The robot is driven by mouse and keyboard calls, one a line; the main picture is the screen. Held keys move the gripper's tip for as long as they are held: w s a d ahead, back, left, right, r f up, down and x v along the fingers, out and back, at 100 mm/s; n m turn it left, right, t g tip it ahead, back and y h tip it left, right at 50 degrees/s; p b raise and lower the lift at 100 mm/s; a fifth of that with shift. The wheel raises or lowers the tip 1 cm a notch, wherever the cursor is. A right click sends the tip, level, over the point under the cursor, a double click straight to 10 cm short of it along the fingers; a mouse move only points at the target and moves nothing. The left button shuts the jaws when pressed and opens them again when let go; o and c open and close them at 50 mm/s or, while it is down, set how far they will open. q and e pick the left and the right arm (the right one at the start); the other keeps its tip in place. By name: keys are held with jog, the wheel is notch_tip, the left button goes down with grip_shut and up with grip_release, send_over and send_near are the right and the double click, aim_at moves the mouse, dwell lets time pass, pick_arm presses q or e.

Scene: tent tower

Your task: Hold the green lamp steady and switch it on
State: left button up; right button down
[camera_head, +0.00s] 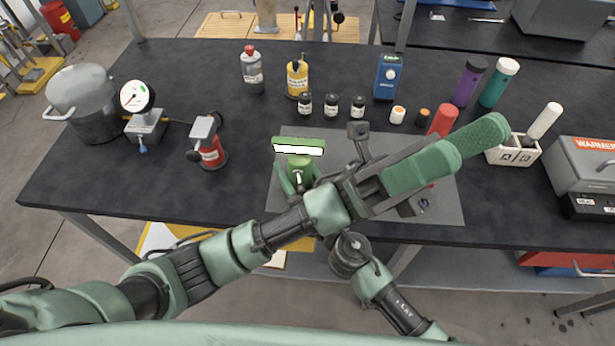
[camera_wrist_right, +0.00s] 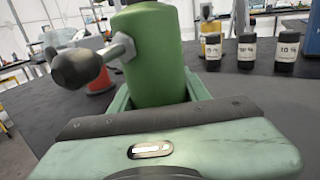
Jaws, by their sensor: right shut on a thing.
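The green lamp (camera_head: 300,166) stands on a grey mat (camera_head: 284,207), its head holding a white panel. I cannot tell whether the panel is lit. In the right wrist view its green cylindrical body (camera_wrist_right: 152,55) fills the middle, with a dark round knob (camera_wrist_right: 75,68) on a grey stem at its left. My right gripper (camera_wrist_right: 155,95) is shut around the lower body; it also shows in the head view (camera_head: 298,183), partly hidden by my left arm. My left gripper (camera_head: 484,137) is above the table, right of the lamp and apart from it, pointing right; its finger gap is not visible.
A red device (camera_head: 209,146), a gauge (camera_head: 137,97) and a pot (camera_head: 83,103) stand to the left. Bottles (camera_head: 331,105) and a blue meter (camera_head: 387,77) are behind. A white bin (camera_head: 514,154) and a grey box (camera_head: 583,166) are at right. The front left table is clear.

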pick_arm(q)
jog(key=s+d+f+m+t+y, duration=0.3)
jog(key=s+t+y, duration=0.1)
jog(key=s+y, duration=0.2)
jog(key=n+t+y, duration=0.2)
jog(key=t+y, duration=1.1)
jog(key=t, duration=1)
send_near(303, 186)
jog(key=x, duration=0.8)
grip_shut()
